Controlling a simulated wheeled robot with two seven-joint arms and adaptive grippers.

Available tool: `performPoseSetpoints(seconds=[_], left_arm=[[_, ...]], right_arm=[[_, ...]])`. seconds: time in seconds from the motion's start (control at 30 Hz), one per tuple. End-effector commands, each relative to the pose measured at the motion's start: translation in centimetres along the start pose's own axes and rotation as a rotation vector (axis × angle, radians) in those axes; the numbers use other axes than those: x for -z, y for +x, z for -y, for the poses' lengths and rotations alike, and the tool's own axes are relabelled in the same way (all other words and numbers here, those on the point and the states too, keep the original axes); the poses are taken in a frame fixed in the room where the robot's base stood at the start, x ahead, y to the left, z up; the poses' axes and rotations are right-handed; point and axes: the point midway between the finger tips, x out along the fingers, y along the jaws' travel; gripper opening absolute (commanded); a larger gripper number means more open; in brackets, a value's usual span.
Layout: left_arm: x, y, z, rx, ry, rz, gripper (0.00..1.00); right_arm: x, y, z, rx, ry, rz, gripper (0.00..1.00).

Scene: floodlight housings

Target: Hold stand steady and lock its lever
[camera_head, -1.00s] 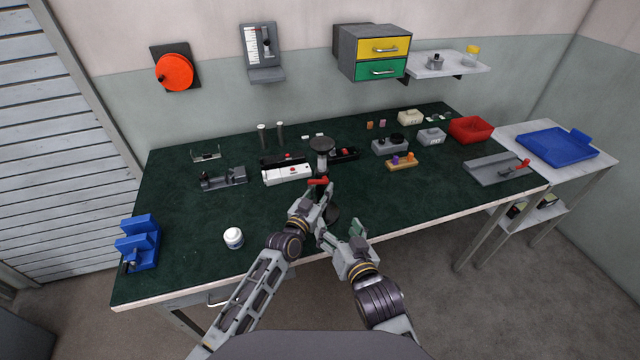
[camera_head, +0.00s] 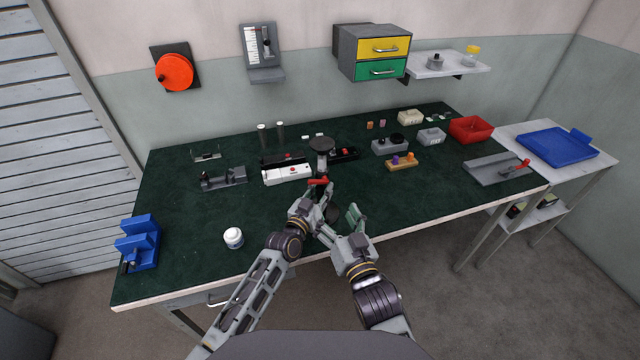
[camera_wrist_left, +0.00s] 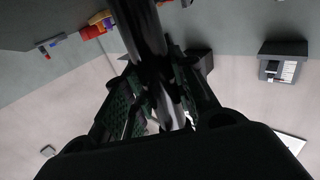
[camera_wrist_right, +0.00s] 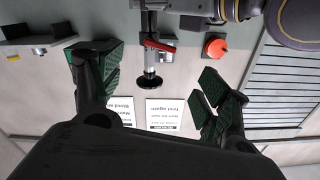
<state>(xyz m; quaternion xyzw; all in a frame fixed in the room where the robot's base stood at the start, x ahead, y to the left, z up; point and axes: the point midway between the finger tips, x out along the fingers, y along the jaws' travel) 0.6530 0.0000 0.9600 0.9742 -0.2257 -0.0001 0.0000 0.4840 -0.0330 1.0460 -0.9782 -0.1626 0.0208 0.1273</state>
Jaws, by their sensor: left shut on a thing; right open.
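The stand has a dark round top plate (camera_head: 322,143), an upright post and a red lever (camera_head: 318,182) on the post. In the right wrist view the lever (camera_wrist_right: 158,44) and plate (camera_wrist_right: 149,82) show upside down between my right fingers. My left gripper (camera_head: 321,196) is shut around the post below the lever; the left wrist view shows its pads on the shiny post (camera_wrist_left: 146,30). My right gripper (camera_head: 337,224) is open and empty, at the right and near side of the stand, apart from the lever. The stand's base is mostly hidden behind the grippers.
A white jar (camera_head: 233,238) and a blue fixture (camera_head: 139,243) are at left. An orange block with pegs (camera_head: 401,163) and a grey tray (camera_head: 497,167) are at right. The front right mat is clear.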

Motion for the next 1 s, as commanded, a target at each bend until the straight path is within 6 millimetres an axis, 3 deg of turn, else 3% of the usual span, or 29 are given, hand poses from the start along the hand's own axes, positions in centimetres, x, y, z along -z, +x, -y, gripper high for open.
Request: performPoseSetpoints(seconds=[0.37,1.0], left_arm=[[0.0,0.0,0.0,0.0,0.0,0.0,0.0],[0.0,0.0,0.0,0.0,0.0,0.0,0.0]], right_arm=[[0.0,1.4,0.0,0.0,-0.001,0.0,0.76],[0.0,6.3,0.0,0.0,0.0,0.001,0.76]])
